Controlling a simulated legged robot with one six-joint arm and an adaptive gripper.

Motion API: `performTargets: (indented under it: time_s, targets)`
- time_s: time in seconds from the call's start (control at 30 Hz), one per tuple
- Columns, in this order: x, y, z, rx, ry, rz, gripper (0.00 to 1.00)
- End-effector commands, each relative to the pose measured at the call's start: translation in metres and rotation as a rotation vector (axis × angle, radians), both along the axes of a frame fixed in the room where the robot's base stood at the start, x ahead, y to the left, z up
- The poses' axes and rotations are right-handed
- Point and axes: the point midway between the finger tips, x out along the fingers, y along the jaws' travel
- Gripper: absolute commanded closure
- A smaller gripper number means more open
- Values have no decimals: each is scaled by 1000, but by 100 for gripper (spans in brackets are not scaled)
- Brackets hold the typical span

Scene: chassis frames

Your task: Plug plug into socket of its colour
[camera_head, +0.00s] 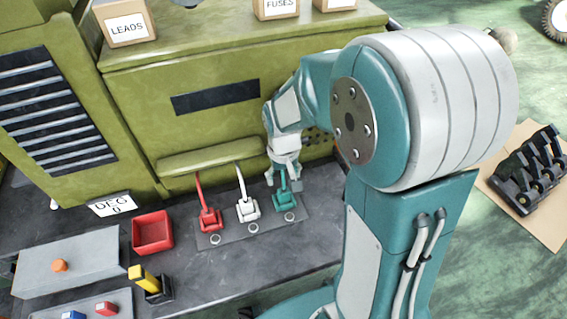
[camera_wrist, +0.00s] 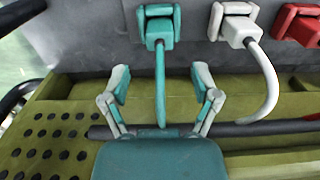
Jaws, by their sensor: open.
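A teal plug (camera_head: 284,201) stands on a dark plate at the machine's foot, right of a white plug (camera_head: 247,210) and a red plug (camera_head: 210,219). Each has a cable or handle of its colour rising toward the machine. My gripper (camera_head: 284,172) is above and behind the teal plug. In the wrist view my open gripper (camera_wrist: 160,82) has one finger on each side of the teal cable, apart from it. The teal plug (camera_wrist: 158,27) lies beyond the fingertips, with the white plug (camera_wrist: 236,25) and red plug (camera_wrist: 300,24) beside it. I cannot clearly identify any matching socket.
The green machine (camera_head: 215,140) rises close behind the plugs. A red bin (camera_head: 152,232), a yellow-handled lever (camera_head: 150,284) and a grey panel with an orange knob (camera_head: 60,265) stand to the left. Black parts (camera_head: 530,172) lie on cardboard at right.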

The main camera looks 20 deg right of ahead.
Motion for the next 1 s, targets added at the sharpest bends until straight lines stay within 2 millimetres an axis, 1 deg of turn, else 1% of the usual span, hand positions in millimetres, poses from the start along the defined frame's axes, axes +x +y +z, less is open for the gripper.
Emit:
performTargets:
  time_s: [0.03,0.1,0.2,0.3,0.4,0.47,0.53,0.67,0.8,1.0]
  targets:
    - [1,0,12,0,-6,0,21]
    - [1,0,26,0,-5,0,21]
    - [0,0,42,0,-3,0,21]
    - [0,0,53,0,-2,0,21]
    - [-1,0,59,0,-3,0,21]
    - [-3,0,64,0,-14,0,21]
    - [-10,0,75,0,-42,0,21]
    - [-31,0,105,1,-127,0,21]
    - [-59,0,133,1,-223,1,21]
    - [-100,0,162,1,-359,1,21]
